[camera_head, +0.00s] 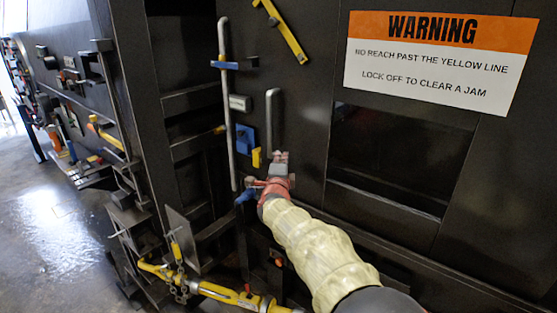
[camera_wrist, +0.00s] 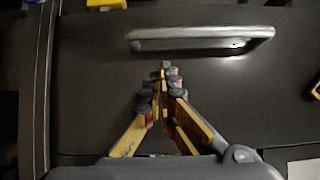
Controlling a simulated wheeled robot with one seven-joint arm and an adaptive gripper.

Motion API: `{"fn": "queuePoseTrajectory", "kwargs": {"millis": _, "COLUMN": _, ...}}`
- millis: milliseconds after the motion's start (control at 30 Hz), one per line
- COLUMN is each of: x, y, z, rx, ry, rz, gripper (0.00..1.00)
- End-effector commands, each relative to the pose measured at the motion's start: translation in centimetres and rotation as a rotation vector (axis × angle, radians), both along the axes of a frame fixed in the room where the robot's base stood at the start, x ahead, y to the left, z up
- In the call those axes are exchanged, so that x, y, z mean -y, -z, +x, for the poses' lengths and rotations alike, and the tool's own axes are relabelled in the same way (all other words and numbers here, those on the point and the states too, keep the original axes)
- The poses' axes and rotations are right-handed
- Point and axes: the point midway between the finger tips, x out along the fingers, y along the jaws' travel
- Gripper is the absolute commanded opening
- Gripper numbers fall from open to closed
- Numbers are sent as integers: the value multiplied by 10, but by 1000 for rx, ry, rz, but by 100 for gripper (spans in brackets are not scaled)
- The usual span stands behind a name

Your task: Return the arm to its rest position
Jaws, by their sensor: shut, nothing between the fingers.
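My gripper (camera_head: 281,158) is at the end of my arm, in front of the dark compactor panel, low beside the vertical grey handle (camera_head: 272,122). In the wrist view my gripper (camera_wrist: 166,70) has its fingers together with nothing between them. The same handle (camera_wrist: 200,38) crosses ahead of the fingertips in that view. A small gap of dark panel shows between the fingertips and the handle there, so they look apart.
A warning sign (camera_head: 432,62) is on the panel above a dark recessed opening (camera_head: 400,150). A long vertical bar (camera_head: 226,110) and a blue latch (camera_head: 245,139) are left of my gripper. A yellow bar (camera_head: 215,291) with chains is lower left. Open floor (camera_head: 55,225) lies far left.

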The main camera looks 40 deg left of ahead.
Motion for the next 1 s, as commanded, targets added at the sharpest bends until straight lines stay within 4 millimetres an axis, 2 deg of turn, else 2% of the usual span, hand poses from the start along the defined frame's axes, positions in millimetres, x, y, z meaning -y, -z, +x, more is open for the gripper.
{"fn": "queuePoseTrajectory", "kwargs": {"millis": 200, "x": 19, "y": 1, "z": -30, "rx": -3, "ry": 0, "rz": -2, "gripper": 0}}
{"fn": "queuePoseTrajectory", "kwargs": {"millis": 400, "x": 31, "y": 2, "z": -51, "rx": -3, "ry": 0, "rz": -2, "gripper": 0}}
{"fn": "queuePoseTrajectory", "kwargs": {"millis": 600, "x": 37, "y": 3, "z": -59, "rx": -3, "ry": 1, "rz": -2, "gripper": 0}}
{"fn": "queuePoseTrajectory", "kwargs": {"millis": 833, "x": 37, "y": 3, "z": -60, "rx": 5, "ry": 1, "rz": -17, "gripper": 0}}
{"fn": "queuePoseTrajectory", "kwargs": {"millis": 933, "x": 29, "y": 16, "z": -65, "rx": 5, "ry": -39, "rz": -104, "gripper": 0}}
{"fn": "queuePoseTrajectory", "kwargs": {"millis": 967, "x": 24, "y": 24, "z": -69, "rx": 3, "ry": -65, "rz": -147, "gripper": 0}}
{"fn": "queuePoseTrajectory", "kwargs": {"millis": 1000, "x": 19, "y": 41, "z": -77, "rx": -4, "ry": -106, "rz": -217, "gripper": 0}}
